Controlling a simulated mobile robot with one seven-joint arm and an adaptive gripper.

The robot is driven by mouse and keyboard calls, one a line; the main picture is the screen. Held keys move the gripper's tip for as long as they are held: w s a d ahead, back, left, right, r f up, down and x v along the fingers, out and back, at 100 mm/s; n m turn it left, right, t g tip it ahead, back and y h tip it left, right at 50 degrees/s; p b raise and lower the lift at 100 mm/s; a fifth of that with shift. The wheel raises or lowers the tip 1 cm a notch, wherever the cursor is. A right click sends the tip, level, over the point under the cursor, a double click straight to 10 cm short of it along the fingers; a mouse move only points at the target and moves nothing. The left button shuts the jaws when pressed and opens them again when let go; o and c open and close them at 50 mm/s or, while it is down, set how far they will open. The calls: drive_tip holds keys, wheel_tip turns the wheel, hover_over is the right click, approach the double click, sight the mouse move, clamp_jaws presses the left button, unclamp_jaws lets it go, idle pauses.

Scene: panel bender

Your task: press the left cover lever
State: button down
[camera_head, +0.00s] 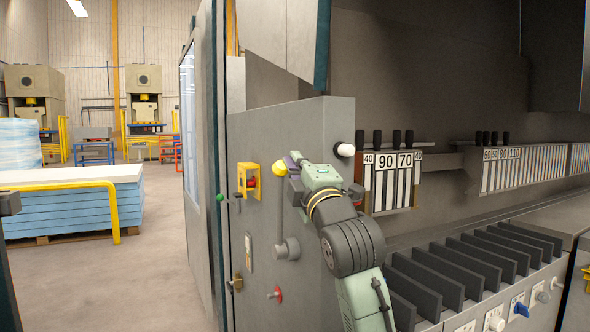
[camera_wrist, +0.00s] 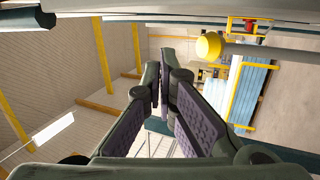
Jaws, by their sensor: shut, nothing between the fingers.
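The left cover lever is an upright grey rod with a yellow ball knob (camera_head: 279,168), on the grey machine side panel. Its base is a round grey hub (camera_head: 287,249). My gripper (camera_head: 294,160) is just right of the knob in the head view, its fingers partly hidden by my wrist. In the wrist view the yellow knob (camera_wrist: 208,46) and its rod lie to the upper right of my fingers (camera_wrist: 166,78). The fingers are shut, empty and apart from the knob there.
A yellow box with a red button (camera_head: 249,181) sits left of the lever. A red knob (camera_head: 275,294) is below. A white-tipped post (camera_head: 345,149) and a numbered tool rack (camera_head: 392,178) stand to the right. The floor at left is open before a blue sheet stack (camera_head: 75,208).

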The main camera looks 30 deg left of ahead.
drive_tip(key=s+d+r+b, duration=0.1)
drive_tip(key=s+d, duration=0.3)
drive_tip(key=shift+s+d+r+b, duration=0.15)
drive_tip(key=shift+s+d+b, duration=0.15)
drive_tip(key=shift+s+d, duration=0.05)
